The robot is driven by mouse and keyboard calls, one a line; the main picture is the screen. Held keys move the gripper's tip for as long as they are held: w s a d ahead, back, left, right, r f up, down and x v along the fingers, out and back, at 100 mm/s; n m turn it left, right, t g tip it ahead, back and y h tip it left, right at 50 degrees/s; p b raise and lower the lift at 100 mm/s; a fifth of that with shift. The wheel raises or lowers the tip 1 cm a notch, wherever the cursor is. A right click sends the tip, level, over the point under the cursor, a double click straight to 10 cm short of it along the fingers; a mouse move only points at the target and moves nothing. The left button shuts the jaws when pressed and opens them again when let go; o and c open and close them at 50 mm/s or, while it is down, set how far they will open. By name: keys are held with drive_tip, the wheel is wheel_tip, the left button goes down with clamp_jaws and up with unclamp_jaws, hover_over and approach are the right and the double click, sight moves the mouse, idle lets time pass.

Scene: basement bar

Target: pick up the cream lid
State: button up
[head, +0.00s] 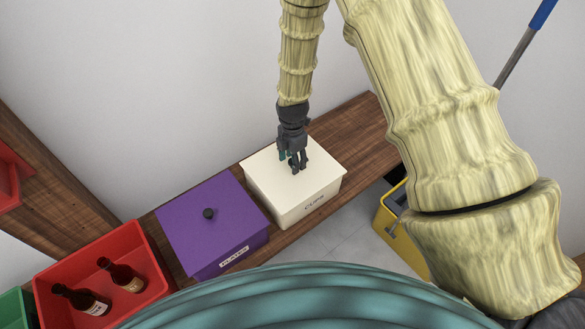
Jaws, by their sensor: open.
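The cream lid (315,184) sits on a cream box (310,208) labelled "CUPS" on a wooden shelf. My gripper (294,168) is open and points down over the middle of the lid. I cannot tell whether the fingertips touch the lid.
Left of the cream box is a purple-lidded box (212,232) with a dark knob. Further left stands a red crate (150,289) holding two brown bottles (122,277). A yellow bucket (396,226) stands right of the wooden shelf (362,128), whose back right part is clear.

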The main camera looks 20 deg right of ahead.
drive_tip(key=shift+f, duration=0.55)
drive_tip(key=shift+c, duration=0.2)
clamp_jaws()
